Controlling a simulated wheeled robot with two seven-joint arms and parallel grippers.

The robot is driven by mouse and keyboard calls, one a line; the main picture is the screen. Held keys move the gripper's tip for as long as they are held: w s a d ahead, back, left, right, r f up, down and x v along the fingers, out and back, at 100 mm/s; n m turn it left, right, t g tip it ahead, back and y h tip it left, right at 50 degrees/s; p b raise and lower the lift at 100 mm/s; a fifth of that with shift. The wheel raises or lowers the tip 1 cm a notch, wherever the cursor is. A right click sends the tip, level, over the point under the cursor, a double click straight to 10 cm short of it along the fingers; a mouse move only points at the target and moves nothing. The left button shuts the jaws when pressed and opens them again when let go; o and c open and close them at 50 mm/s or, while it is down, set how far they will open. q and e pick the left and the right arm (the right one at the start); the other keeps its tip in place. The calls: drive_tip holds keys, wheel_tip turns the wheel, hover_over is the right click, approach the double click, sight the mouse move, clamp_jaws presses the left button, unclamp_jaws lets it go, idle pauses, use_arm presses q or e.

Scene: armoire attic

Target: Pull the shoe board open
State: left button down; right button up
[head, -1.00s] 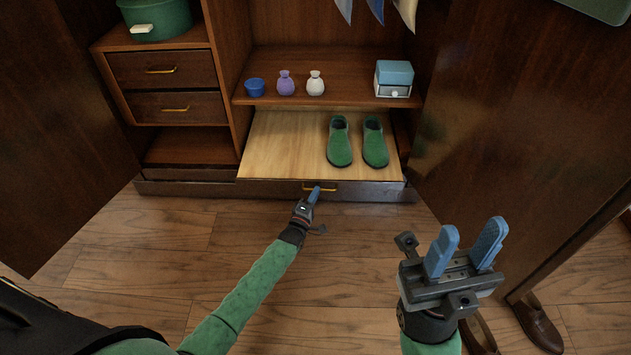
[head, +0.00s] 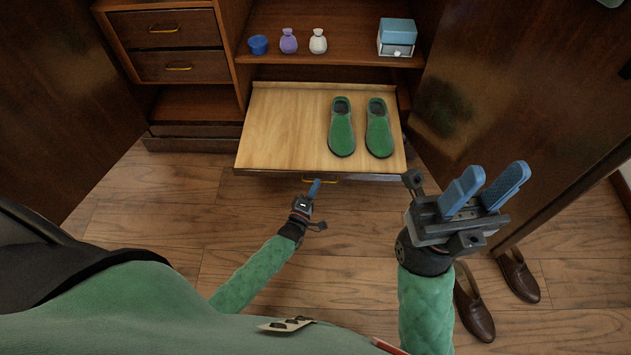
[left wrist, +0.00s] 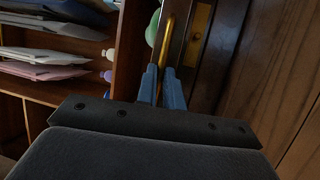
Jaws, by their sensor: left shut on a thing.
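The shoe board (head: 285,128) is a light wooden pull-out board low in the armoire. It sticks out over the floor past the cabinet front. A pair of green shoes (head: 342,130) lies on its right half. A brass handle (head: 328,180) is on its dark front edge. My left gripper (head: 314,188) is shut on this handle, which also shows in the left wrist view (left wrist: 168,35) running between the blue fingers (left wrist: 162,85). The fingers hide part of the handle. My right gripper (head: 487,187) is open and empty, raised at the right, apart from the board.
The open right door (head: 510,90) stands close to my right gripper. Brown shoes (head: 475,300) lie on the floor below it. Floor (head: 190,210) in front is clear.

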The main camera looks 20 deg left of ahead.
use_arm(q)
drive_tip(key=c, duration=1.8)
unclamp_jaws()
drive_tip(key=p+v, duration=0.1)
drive_tip(key=v, duration=0.7)
drive_tip(key=shift+w, duration=0.1)
